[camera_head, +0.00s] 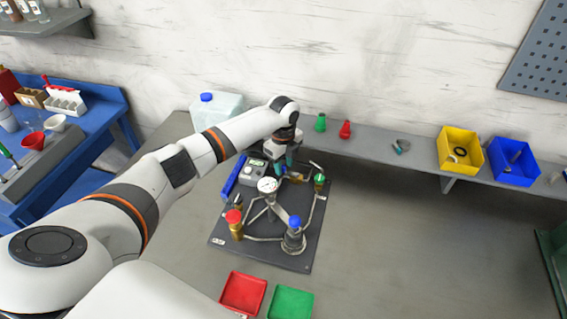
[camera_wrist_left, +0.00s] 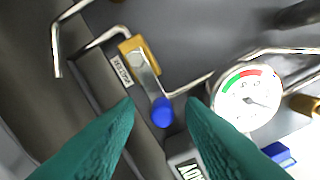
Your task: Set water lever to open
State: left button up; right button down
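The water lever (camera_wrist_left: 148,75) is a flat metal handle with a blue rounded tip (camera_wrist_left: 162,112), on a brass valve body (camera_wrist_left: 130,46) beside a label reading WATER (camera_wrist_left: 121,71). It shows in the left wrist view; in the head view my gripper mostly hides it. My left gripper (camera_wrist_left: 160,107) is open, its teal fingers on either side of the blue tip in the picture, with gaps visible. I cannot tell how far above the lever they are. In the head view this gripper (camera_head: 284,160) points down at the back of the dark board (camera_head: 222,240). My right gripper is not in view.
A round pressure gauge (camera_wrist_left: 248,98) and metal pipes stand close to the lever. Red-topped (camera_head: 235,222), blue-topped (camera_head: 294,232) and green-topped (camera_head: 319,181) fittings stand on the board. A red tray (camera_head: 243,293) and a green tray (camera_head: 290,302) lie in front. The table right of the board is clear.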

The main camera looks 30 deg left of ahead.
aim_at(283, 166)
pick_arm(q)
notch_tip(283, 166, up, 12)
jog(key=b, duration=0.2)
jog(key=shift+b, duration=0.3)
jog(key=shift+r, duration=0.1)
dwell(0.4)
